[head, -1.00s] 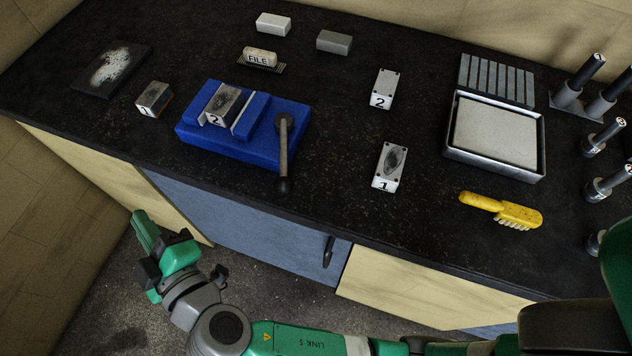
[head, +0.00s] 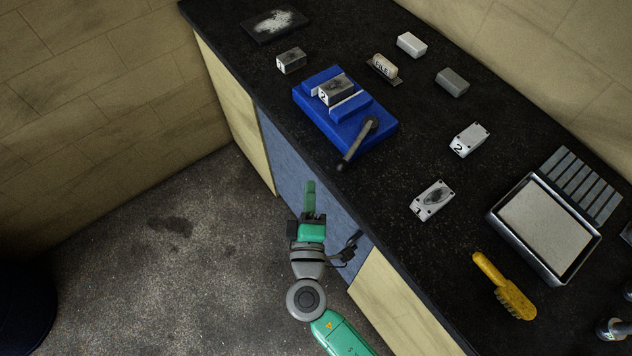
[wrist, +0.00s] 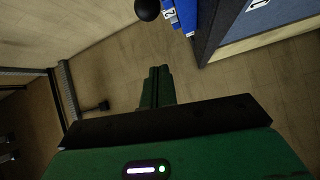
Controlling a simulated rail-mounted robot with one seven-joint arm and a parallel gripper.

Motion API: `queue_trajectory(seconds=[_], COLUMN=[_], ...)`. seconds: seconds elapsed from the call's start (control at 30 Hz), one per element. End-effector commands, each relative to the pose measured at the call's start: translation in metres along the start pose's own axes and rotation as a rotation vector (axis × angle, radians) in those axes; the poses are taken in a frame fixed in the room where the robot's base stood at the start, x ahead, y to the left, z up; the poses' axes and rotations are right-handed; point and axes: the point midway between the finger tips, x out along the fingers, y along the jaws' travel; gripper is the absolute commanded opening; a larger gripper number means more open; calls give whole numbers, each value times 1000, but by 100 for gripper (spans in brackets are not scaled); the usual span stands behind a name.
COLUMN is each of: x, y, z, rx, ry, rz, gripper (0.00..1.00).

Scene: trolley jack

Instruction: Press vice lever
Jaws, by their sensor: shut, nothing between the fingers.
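The blue vice (head: 335,112) stands on the black worktop near its front edge. A block marked 2 (head: 336,90) sits between its jaws. The vice lever (head: 357,144) is a dark bar that slants from a pivot at the right of the vice down to a knob by the worktop edge. My gripper (head: 310,188) is shut and empty, in front of the blue cabinet and apart from the lever. In the wrist view the green fingers (wrist: 157,86) are together, with a round black knob (wrist: 147,10) and part of the blue vice (wrist: 186,12) at the top edge.
A block marked 1 (head: 291,60), a file (head: 384,68) and a dark plate (head: 274,25) lie around the vice. Two more numbered blocks, a yellow brush (head: 503,287) and a metal tray (head: 504,224) are to the right. Open floor (head: 190,260) lies left of my gripper.

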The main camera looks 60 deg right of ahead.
Motion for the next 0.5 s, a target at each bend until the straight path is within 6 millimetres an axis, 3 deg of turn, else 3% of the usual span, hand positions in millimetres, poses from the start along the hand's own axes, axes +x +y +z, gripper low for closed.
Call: queue_trajectory(seconds=[0.33,0.5], x=[75,62], y=[2,0], z=[1,28], rx=[1,-1], ry=[-1,-1], rz=[0,-1], gripper=[0,0])
